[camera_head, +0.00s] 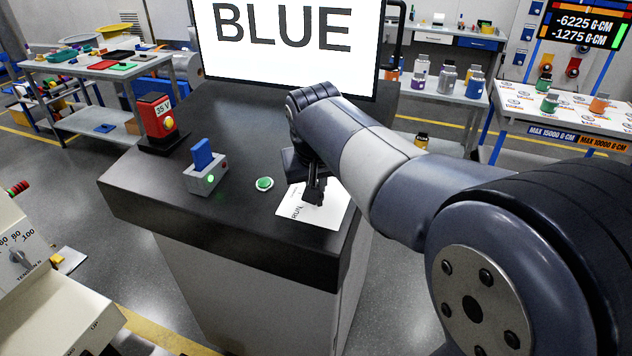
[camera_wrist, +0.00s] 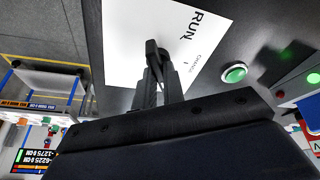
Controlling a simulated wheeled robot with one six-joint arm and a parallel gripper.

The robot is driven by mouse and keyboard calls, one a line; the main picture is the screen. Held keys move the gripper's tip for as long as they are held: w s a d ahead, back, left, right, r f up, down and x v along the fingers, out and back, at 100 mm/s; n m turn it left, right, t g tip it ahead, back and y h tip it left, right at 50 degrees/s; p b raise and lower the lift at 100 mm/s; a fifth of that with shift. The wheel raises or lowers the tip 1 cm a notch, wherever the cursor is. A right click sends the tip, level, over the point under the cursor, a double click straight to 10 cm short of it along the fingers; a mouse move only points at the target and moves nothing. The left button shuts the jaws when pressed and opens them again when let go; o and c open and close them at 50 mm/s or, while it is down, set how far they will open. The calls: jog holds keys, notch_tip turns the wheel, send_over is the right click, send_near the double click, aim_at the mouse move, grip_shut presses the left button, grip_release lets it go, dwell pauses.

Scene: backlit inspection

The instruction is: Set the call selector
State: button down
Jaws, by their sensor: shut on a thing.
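The call selector is a small black knob (camera_wrist: 152,48) on a white plate (camera_head: 330,212). The plate carries the printed word RUN, and smaller lettering with a short tick mark shows in the wrist view. My gripper (camera_head: 315,194) points down over the plate and is shut on the knob. In the wrist view my gripper (camera_wrist: 155,68) has its narrow dark fingers together at the knob. The fingers hide much of the knob, so I cannot tell which way it points. A screen (camera_head: 285,65) behind shows the word BLUE.
A green button (camera_head: 264,184) sits left of the plate on the dark console top (camera_head: 235,125). A grey box with a blue lever (camera_head: 202,155) and a lit green lamp stands farther left. A red unit marked 35 V (camera_head: 157,117) stands behind it.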

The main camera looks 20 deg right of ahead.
jog(key=n+y+p, duration=0.1)
jog(key=n+p, duration=0.1)
jog(key=n, duration=0.4)
jog(key=shift+d+r, duration=0.1)
jog(key=n+g+y+p, duration=0.1)
jog(key=n, duration=0.4)
jog(key=shift+w+n, duration=0.1)
jog(key=shift+n, duration=0.2)
jog(key=n+g, duration=0.1)
jog(key=n, duration=0.2)
jog(key=n+y+p, duration=0.1)
jog(key=n, duration=0.2)
jog(key=shift+g, duration=0.4)
jog(key=n+g+p, duration=0.1)
jog(key=n, duration=0.4)
jog(key=shift+w+n+p, duration=0.1)
jog(key=shift+n+p, duration=0.2)
jog(key=shift+n, duration=0.1)
jog(key=c, duration=1.5)
grip_release()
